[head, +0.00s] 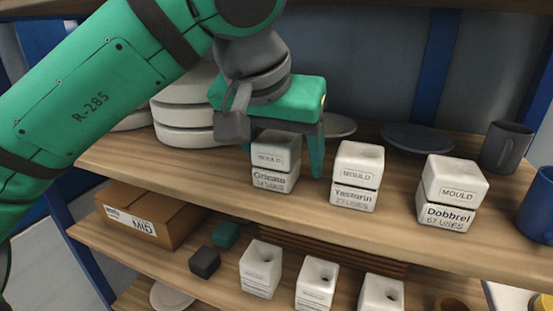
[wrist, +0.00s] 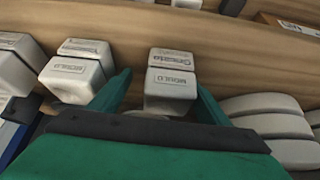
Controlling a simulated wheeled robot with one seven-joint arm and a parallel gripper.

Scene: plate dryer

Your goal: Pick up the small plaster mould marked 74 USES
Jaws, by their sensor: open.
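A small white plaster mould (head: 274,162) stands upright on the upper shelf. Its label looks like "Cricato" with a uses count whose first digit I cannot read clearly; it may be 74. My gripper (head: 282,165) is open above and around this mould, with one green finger on its right side. The other finger is mostly hidden in the head view. In the wrist view the mould (wrist: 171,80) lies between the two fingertips of my gripper (wrist: 163,80), with a gap at its left. I cannot tell whether the right finger touches it.
Moulds marked Yastorin (head: 356,177) and Dobbrel (head: 449,195) stand to the right. Stacked white round moulds (head: 183,118) are behind left. The lower shelf holds more moulds (head: 261,268) and a cardboard box (head: 150,213).

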